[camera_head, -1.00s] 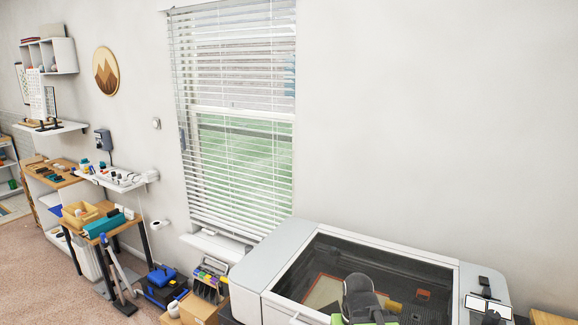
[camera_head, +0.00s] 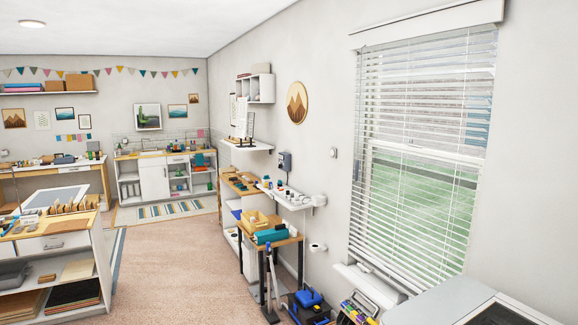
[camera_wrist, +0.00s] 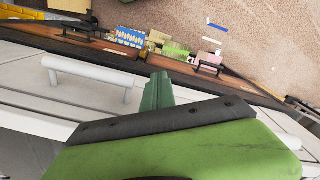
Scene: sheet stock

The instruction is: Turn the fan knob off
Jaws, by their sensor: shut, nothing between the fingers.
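A small pale round dial on a wall plate (camera_head: 333,153) sits on the wall just left of the window; it may be the fan knob, but it is too small to read its setting. My green gripper (camera_wrist: 157,92) shows in the wrist view, shut and empty. It is out of the head view, far from the dial as far as I can tell. The wrist view does not show the dial.
A pale bar handle (camera_wrist: 92,72) on a light front lies near my gripper. A white machine (camera_head: 440,305) stands under the window at right. A cart (camera_head: 270,240) stands by the wall. Open carpet (camera_head: 170,260) lies between it and the workbench (camera_head: 60,245).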

